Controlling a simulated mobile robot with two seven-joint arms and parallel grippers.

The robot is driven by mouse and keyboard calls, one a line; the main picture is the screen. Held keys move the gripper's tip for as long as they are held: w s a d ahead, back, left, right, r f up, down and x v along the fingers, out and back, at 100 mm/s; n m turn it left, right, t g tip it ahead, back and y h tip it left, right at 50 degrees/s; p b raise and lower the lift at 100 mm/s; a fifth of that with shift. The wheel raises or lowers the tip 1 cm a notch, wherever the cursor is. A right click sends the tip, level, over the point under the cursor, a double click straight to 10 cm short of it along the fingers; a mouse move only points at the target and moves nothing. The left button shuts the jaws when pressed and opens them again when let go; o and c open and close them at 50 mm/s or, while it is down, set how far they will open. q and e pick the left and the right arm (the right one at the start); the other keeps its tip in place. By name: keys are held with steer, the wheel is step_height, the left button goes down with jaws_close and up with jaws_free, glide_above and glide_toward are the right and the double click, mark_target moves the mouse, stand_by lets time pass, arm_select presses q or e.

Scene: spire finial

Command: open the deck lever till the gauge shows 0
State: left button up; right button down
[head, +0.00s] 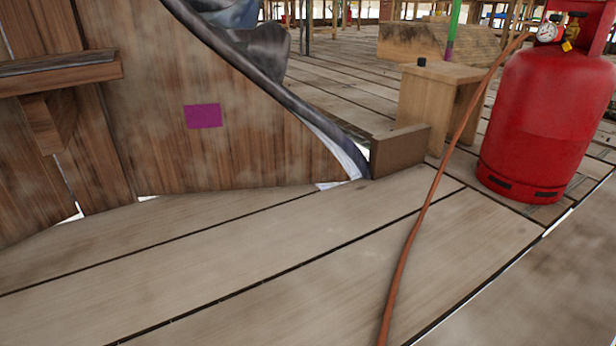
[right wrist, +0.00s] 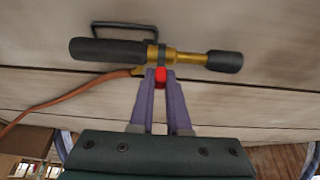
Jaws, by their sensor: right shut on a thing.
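In the right wrist view a torch-like tool with a brass body (right wrist: 185,57) and black ends lies on the deck planks. A small red lever (right wrist: 160,77) sticks out from its middle. My right gripper (right wrist: 160,80) has its purple fingers shut on this red lever, one finger on each side. In the head view a round white gauge (head: 547,33) sits at the top of a red gas cylinder (head: 545,115); its reading is too small to tell. The tool and my grippers do not show in the head view.
An orange-brown hose (head: 432,190) runs from the cylinder's top down over the deck (head: 300,260); it meets the tool in the right wrist view. A wooden stool-like block (head: 440,95) stands left of the cylinder. A brown plank wall with a purple square (head: 203,116) stands at left.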

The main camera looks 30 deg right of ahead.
steer(key=shift+w+r+g+p, duration=0.25)
steer(key=shift+w+g+p, duration=0.15)
steer(key=shift+g+p, duration=0.6)
steer(key=shift+w+f+p, duration=0.1)
steer(key=shift+w+p, duration=0.2)
steer(key=shift+w+a+f+g, duration=0.1)
steer(key=shift+w+f+g, duration=0.15)
steer(key=shift+g, duration=0.35)
steer(key=shift+w+f+g+b, duration=0.25)
steer(key=shift+g+b, duration=0.35)
steer(key=shift+g, duration=0.2)
steer(key=shift+r+g, duration=0.1)
steer(key=shift+g, duration=0.2)
